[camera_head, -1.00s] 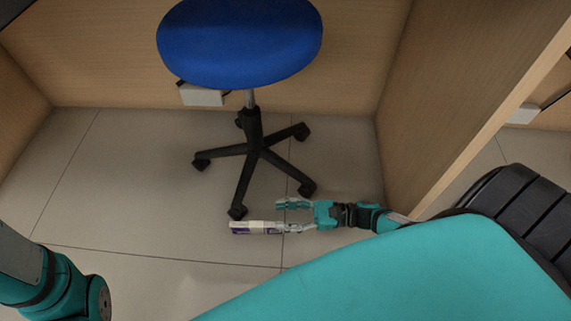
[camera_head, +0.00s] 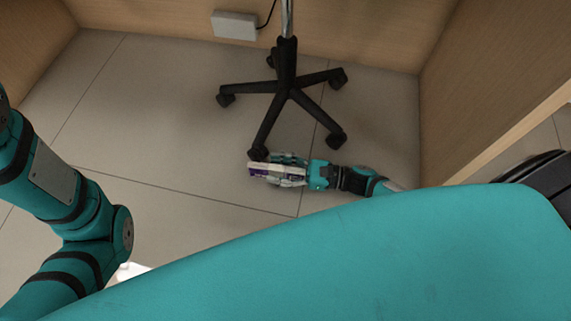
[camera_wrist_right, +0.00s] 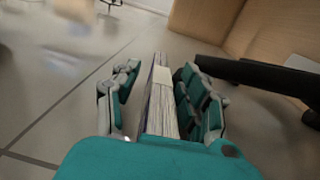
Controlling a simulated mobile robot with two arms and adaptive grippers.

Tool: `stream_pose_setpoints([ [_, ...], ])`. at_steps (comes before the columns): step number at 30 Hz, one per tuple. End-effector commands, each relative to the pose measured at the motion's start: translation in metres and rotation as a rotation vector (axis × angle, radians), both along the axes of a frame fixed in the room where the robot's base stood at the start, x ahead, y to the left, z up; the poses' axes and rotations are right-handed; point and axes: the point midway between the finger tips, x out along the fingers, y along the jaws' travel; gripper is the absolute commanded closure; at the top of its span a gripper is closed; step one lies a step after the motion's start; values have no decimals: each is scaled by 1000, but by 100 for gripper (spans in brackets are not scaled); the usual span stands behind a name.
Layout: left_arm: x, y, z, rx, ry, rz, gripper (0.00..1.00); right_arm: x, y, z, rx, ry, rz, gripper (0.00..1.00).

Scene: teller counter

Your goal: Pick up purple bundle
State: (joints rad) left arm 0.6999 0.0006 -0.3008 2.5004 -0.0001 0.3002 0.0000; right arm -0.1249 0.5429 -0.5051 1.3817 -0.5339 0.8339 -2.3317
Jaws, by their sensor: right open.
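The purple bundle (camera_head: 260,171), a banded stack of notes with white and purple on it, is near the foot of the chair base. In the right wrist view the bundle (camera_wrist_right: 161,100) stands on edge with a pale band around it. My right gripper (camera_head: 285,170) reaches in from the right, low by the floor. In the wrist view its fingers (camera_wrist_right: 158,88) are on both sides of the bundle, with a visible gap on the left; contact on the right is unclear. The jaws are open. My left arm shows at the left, but its gripper is not visible.
The black chair base (camera_head: 289,84) stands just behind the bundle, one caster very close to it. A wooden panel (camera_head: 480,90) rises at the right. A white box (camera_head: 234,25) is by the back wall. The tiled floor (camera_head: 150,120) to the left is clear.

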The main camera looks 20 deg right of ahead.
Motion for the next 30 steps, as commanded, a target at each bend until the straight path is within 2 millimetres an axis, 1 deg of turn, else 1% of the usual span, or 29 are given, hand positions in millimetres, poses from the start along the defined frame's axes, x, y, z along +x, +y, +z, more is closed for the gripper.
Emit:
stream_pose_setpoints([
  [5, 0, 0, 0, 0, 0, 1, 100, 0, 0, 0, 0, 0, 0, 56],
  [6, 0, 0, 0, 0, 0, 1, 100, 0, 0, 0, 0, 0, 0, 57],
  [16, 0, 0, 0, 0, 0, 1, 100, 0, 0, 0, 1, 1, 0, 100],
  [30, 0, 0, -1, 0, 0, 1, 100, 2, -1, -1, 1, 1, 1, 100],
])
